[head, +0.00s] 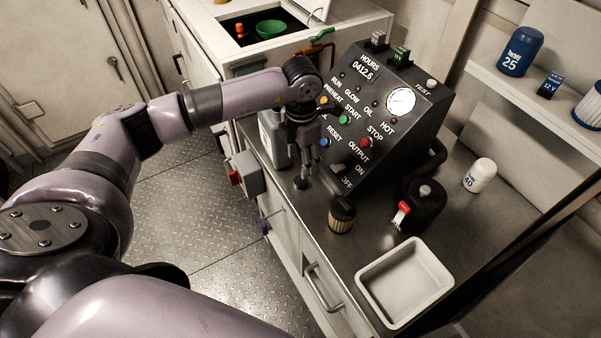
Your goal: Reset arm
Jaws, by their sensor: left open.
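My left arm reaches in from the left. Its gripper (312,168) points down at the front-left side of the black control panel (400,135), its fingers open and nothing visible between them. A green button (344,120) and a red button (365,142) show on the panel's face. A gauge (400,101) is at its upper right. I cannot tell whether the fingers touch the panel. My right gripper is out of view.
On the steel counter stand a small filter (341,217), a black round container (426,208) with a red-and-white tag, a white bottle (480,176) and an empty white tray (437,268). A shelf (505,85) at right holds a blue canister (520,52). A grey box (247,172) protrudes from the cabinet's left side.

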